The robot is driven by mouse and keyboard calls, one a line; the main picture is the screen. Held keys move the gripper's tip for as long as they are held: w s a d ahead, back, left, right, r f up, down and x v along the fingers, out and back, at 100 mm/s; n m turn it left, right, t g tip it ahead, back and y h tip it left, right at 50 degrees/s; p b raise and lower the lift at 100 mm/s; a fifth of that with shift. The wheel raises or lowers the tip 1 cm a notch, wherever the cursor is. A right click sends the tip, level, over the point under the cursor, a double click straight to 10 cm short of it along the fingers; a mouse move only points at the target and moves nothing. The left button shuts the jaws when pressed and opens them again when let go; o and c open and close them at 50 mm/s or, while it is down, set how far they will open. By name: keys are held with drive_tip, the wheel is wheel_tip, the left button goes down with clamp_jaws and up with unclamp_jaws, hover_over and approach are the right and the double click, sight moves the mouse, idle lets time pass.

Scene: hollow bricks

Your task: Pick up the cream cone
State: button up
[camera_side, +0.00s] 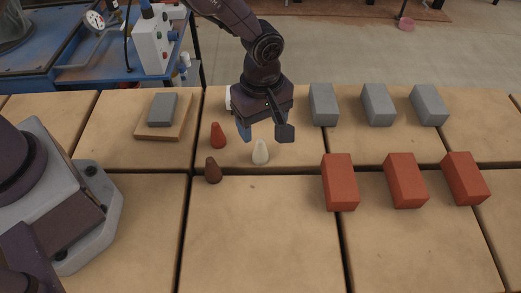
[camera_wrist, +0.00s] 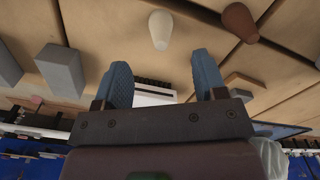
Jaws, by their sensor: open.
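The cream cone (camera_side: 261,152) stands upright on the tan surface, just in front of and below my gripper (camera_side: 265,134) in the side view. In the wrist view the cream cone (camera_wrist: 160,31) is near the top, beyond the fingertips and between their lines. My gripper (camera_wrist: 163,72) is open and empty, with its two blue-padded fingers apart. It hangs above the surface and does not touch the cone.
An orange-red cone (camera_side: 218,135) and a brown cone (camera_side: 212,170) stand to the left. Grey bricks (camera_side: 323,105) and red bricks (camera_side: 340,182) stand to the right. A grey brick (camera_side: 162,109) rests on a wooden board (camera_side: 181,127). The front middle is clear.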

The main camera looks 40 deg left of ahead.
sight(261, 151)
drive_tip(key=f, duration=0.9)
drive_tip(key=shift+a, duration=0.2)
drive_tip(key=shift+c, duration=0.5)
drive_tip(key=c, duration=0.9)
